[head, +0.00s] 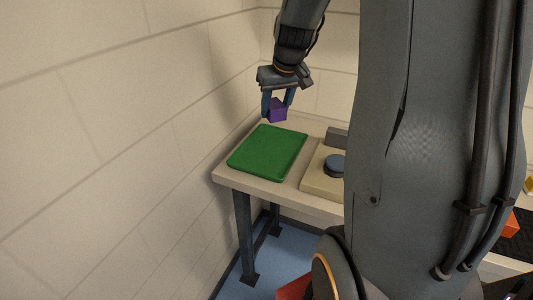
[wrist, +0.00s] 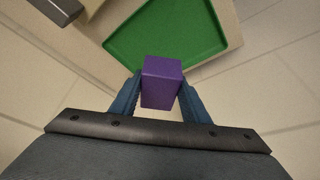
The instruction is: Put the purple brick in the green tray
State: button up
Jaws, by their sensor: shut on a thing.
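The purple brick (head: 277,111) is held between the two blue fingers of my gripper (head: 277,105), in the air near the far edge of the green tray. In the wrist view the brick (wrist: 161,82) sits between the fingertips of my gripper (wrist: 160,95), with a finger on each side. The green tray (head: 267,152) lies flat on the table near its left end and looks empty. In the wrist view part of the tray (wrist: 172,32) shows beyond the brick, and the brick overlaps its near edge in the picture.
A beige press base with a dark blue round top (head: 334,165) stands to the right of the tray on the table (head: 290,196). A wall (head: 130,130) runs close along the table's left side. My own arm column hides the table's right part.

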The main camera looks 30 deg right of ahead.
jog(key=b, duration=0.4)
send_over(270, 151)
jog(key=s, duration=0.1)
notch_tip(270, 151, down, 5)
jog(key=shift+s+a+r, duration=0.1)
jog(key=shift+r, duration=0.05)
notch_tip(270, 151, down, 10)
jog(key=shift+f+b, duration=0.2)
jog(key=shift+b, duration=0.25)
jog(key=o, duration=1.1)
jog(key=shift+r, duration=0.2)
